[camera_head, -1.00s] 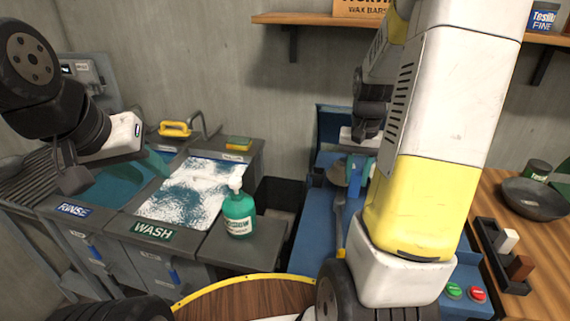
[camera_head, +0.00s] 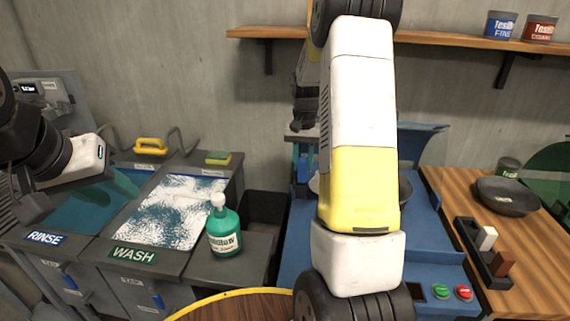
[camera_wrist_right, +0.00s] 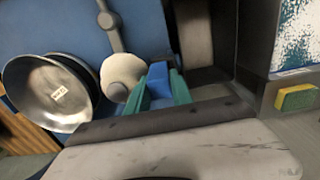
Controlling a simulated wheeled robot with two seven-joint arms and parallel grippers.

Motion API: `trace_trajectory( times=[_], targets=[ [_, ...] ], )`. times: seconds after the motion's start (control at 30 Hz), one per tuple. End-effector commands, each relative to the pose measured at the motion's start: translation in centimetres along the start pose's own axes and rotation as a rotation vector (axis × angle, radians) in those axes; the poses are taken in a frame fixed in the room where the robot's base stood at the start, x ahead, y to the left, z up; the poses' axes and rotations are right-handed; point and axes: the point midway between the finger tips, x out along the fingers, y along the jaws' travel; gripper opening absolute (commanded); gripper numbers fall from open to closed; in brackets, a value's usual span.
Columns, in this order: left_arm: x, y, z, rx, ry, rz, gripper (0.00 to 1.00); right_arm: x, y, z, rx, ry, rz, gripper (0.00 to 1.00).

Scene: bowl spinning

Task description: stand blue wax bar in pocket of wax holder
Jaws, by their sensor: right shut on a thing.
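In the right wrist view, my right gripper (camera_wrist_right: 160,88) has its two teal fingers shut on the blue wax bar (camera_wrist_right: 158,75). In the head view my right arm covers most of the middle, and the gripper (camera_head: 303,168) is small and partly hidden over the blue machine. The black wax holder (camera_head: 470,236) lies on the wooden bench at the right. A white bar (camera_head: 487,238) and a brown bar (camera_head: 503,263) stand in it, with an empty-looking pocket at its far end. My left gripper (camera_head: 122,183) is over the sinks at the left; its opening is unclear.
A dark bowl (camera_head: 507,195) sits on the bench behind the holder. The blue machine (camera_head: 440,245) has green and red buttons. In the right wrist view, a metal bowl (camera_wrist_right: 40,95) lies left of the gripper. A green soap bottle (camera_head: 223,232) stands by the wash sink.

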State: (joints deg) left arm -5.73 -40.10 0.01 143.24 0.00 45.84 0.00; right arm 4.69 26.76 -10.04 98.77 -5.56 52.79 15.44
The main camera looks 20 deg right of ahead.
Motion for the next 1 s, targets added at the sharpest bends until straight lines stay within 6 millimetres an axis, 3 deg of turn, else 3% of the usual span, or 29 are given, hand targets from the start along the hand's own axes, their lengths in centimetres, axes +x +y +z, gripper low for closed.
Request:
trace_trajectory(
  times=[0.17, 0.4, 0.73, 0.77, 0.8, 0.87, 1.0],
  targets=[
    [0.0, 0.0, 0.0, 0.000, 0.000, 0.000, 0.36, 0.3, -0.8, -1.0, -0.001, 0.000, 0.000, 0.00],
    [0.0, 0.0, 0.0, 0.000, 0.000, 0.000, 0.36, 3.6, -0.6, -0.8, 0.001, -0.002, 0.000, 0.00],
    [0.0, 0.0, 0.0, 0.000, 0.000, 0.000, 0.36, 3.9, -0.7, -0.9, 0.001, 0.000, -0.001, 0.00],
    [0.0, 0.0, 0.0, 0.000, 0.000, 0.000, 0.36, 3.9, -0.7, -0.9, 0.001, 0.000, -0.001, 0.29],
    [0.0, 0.0, 0.0, 0.000, 0.000, 0.000, 0.36, 3.9, -0.7, -0.9, 0.001, 0.001, -0.001, 0.37],
    [0.0, 0.0, 0.0, 0.000, 0.000, 0.000, 0.36, 3.9, -0.7, -0.9, 0.001, 0.000, -0.001, 0.48],
    [0.0, 0.0, 0.0, 0.000, 0.000, 0.000, 0.36, 3.9, -0.6, -0.9, 0.001, 0.000, -0.001, 0.49]
  ],
)
